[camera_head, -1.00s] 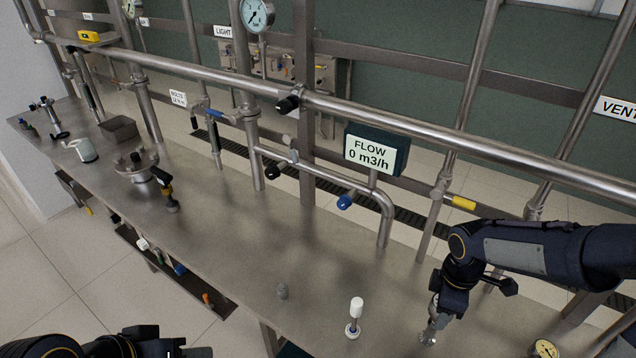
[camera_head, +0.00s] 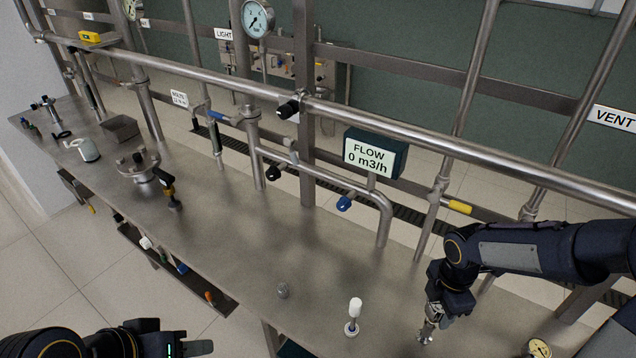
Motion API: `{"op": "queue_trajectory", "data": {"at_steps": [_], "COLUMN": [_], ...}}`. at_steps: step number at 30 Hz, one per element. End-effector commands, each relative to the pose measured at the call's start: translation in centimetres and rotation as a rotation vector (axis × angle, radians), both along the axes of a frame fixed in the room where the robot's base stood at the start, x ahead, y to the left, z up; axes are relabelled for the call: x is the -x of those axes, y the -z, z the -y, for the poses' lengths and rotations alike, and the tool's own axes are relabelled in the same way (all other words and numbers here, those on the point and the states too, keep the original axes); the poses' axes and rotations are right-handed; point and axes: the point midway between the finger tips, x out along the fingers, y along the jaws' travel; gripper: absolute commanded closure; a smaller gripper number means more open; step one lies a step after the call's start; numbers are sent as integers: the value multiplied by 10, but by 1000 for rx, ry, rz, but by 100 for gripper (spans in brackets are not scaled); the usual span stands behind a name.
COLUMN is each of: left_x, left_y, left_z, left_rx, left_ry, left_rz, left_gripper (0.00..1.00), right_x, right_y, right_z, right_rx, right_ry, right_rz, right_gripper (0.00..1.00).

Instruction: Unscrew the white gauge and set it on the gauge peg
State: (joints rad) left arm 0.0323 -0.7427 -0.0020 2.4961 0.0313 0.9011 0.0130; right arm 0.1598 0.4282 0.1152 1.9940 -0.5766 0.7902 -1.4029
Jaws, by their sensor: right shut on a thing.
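A round gauge with a white dial (camera_head: 257,18) is upright on a pipe at the top, far from both grippers. A second gauge with a cream dial (camera_head: 538,348) is at the lower right edge, partly cut off. A short post with a white top (camera_head: 355,307) stands on the bench; I cannot tell whether it is the gauge peg. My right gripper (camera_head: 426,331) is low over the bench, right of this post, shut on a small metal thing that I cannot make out. My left gripper (camera_head: 205,348) is at the bottom edge, partly cut off; its jaw opening is unclear.
A steel bench (camera_head: 245,245) runs across the view, mostly clear in the middle. A flanged fitting (camera_head: 138,165) stands at left.

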Motion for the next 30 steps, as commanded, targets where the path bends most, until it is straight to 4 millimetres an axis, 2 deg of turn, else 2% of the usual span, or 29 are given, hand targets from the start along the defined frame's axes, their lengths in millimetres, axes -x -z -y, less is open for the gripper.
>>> {"op": "queue_trajectory", "data": {"at_steps": [7,12,13,18,26,30], "left_x": [0,0,0,0,0,0], "left_y": [-1,-16,-15,-12,-12,-12], "left_z": [0,0,0,0,0,0], "left_rx": [0,0,0,0,0,0], "left_ry": [0,0,0,0,0,0], "left_rz": [-1,0,0,-1,0,0], "left_gripper": [60,60,60,60,60,60], "right_x": [0,1,1,0,0,-1], "right_y": [0,-3,-1,1,0,-9], "right_z": [0,0,0,0,0,0], "right_rx": [0,0,0,1,1,1], "right_ry": [-13,-203,-220,-211,-209,-208], "right_rz": [-2,-4,-3,-1,0,4], "right_gripper": [87,87,50,27,25,25]}}
